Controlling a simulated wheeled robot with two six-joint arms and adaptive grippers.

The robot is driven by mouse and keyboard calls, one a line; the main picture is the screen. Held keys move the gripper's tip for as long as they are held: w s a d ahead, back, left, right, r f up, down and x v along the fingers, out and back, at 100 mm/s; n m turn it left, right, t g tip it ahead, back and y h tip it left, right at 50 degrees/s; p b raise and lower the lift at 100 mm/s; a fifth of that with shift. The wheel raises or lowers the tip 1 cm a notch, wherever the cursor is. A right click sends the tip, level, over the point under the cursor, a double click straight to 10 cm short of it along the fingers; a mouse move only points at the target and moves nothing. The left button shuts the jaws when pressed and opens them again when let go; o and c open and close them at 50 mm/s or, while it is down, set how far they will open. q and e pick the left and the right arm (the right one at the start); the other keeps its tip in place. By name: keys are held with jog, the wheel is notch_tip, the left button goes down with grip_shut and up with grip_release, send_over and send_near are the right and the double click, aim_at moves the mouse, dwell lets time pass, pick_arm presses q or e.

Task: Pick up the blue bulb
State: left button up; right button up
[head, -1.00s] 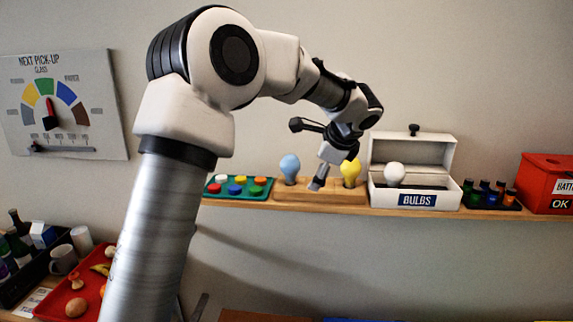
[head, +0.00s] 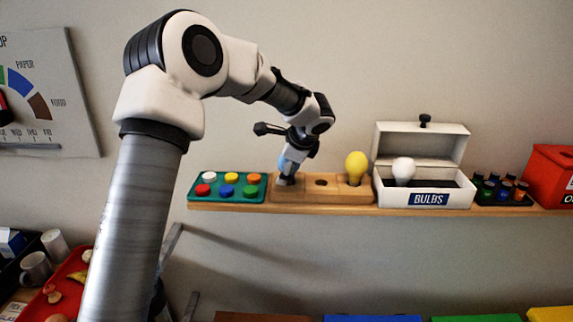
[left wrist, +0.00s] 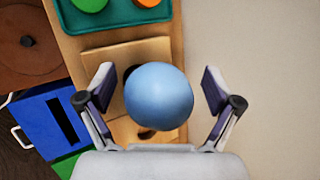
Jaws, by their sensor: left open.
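The blue bulb (left wrist: 158,96) sits between the two open fingers of my left gripper (left wrist: 158,92) in the left wrist view, with a gap on each side. In the head view my left gripper (head: 287,172) is at the left end of the wooden bulb holder (head: 335,192) and covers most of the blue bulb; a pale blue part (head: 296,153) shows behind the fingers. The yellow bulb (head: 357,166) stands upright at the holder's right end, and the hole in the middle is empty. My right gripper is not in view.
On the shelf, a green tray of coloured buttons (head: 228,194) is just left of the holder. The open white BULBS box (head: 427,200) with a white bulb (head: 403,169) is to its right. Small dark bottles (head: 498,188) and a red box (head: 552,178) stand further right.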

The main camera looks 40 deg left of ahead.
pick_arm(q)
jog(key=shift+s+d+r, duration=0.3)
jog(key=shift+d+r, duration=0.25)
jog(key=shift+d, duration=0.3)
jog(key=c, duration=1)
jog(key=shift+a+f, duration=0.2)
jog(key=shift+a, duration=0.15)
